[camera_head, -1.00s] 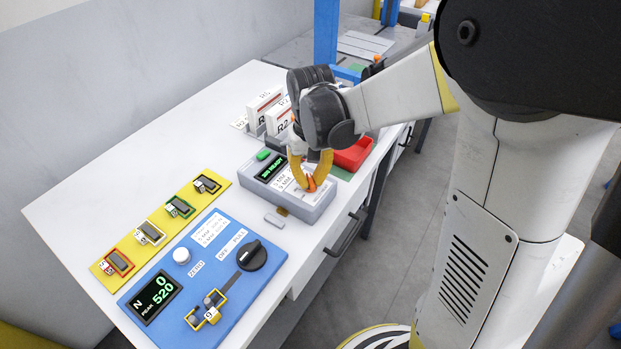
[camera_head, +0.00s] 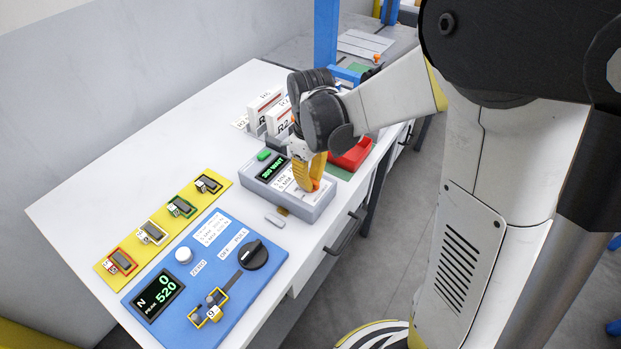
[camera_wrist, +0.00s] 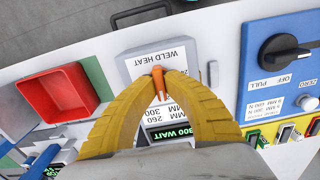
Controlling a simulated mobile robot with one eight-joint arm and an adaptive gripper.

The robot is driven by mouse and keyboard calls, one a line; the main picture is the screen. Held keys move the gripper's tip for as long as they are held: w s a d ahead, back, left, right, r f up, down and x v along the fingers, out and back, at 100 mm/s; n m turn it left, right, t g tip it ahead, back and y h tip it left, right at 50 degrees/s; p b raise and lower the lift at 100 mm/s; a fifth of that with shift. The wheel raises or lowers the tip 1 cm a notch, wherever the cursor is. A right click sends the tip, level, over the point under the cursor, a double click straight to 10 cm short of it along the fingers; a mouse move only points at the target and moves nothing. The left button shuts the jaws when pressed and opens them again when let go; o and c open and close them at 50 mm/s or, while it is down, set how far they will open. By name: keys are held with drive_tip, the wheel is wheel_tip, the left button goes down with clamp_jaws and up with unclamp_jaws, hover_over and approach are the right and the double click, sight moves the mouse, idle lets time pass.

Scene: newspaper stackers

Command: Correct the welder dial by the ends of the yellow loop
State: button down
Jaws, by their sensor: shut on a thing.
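The grey welder unit (camera_head: 318,211) stands on the white bench, with a green display (camera_head: 271,168) ending in "WAIT". In the wrist view the display (camera_wrist: 167,133) reads "300 WAIT", above a label with 260 and 300 lines. My gripper (camera_wrist: 158,84) points down, its yellow fingers shut on the orange dial (camera_wrist: 157,78) by "WELD HEAT". The fingers hide most of the dial. In the head view my gripper (camera_head: 312,184) is over the unit's right half. The yellow-framed loop piece (camera_head: 210,308) lies on the blue pull tester (camera_head: 225,325), whose screen (camera_head: 158,298) reads 0 and peak 520.
A yellow strip (camera_head: 165,222) holds several small coloured-frame pieces left of the tester. A red tray (camera_head: 352,154) stands behind the welder. White labelled blocks (camera_head: 265,112) stand at the back. A small grey tab (camera_head: 274,221) lies before the welder. The bench's left side is clear.

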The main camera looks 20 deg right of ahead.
sight(311, 180)
idle(0.4)
drive_tip(key=c, duration=1.5)
unclamp_jaws()
drive_tip(key=shift+r, duration=0.1)
wheel_tip(311, 180, up, 12)
drive_tip(key=shift+f, duration=0.1)
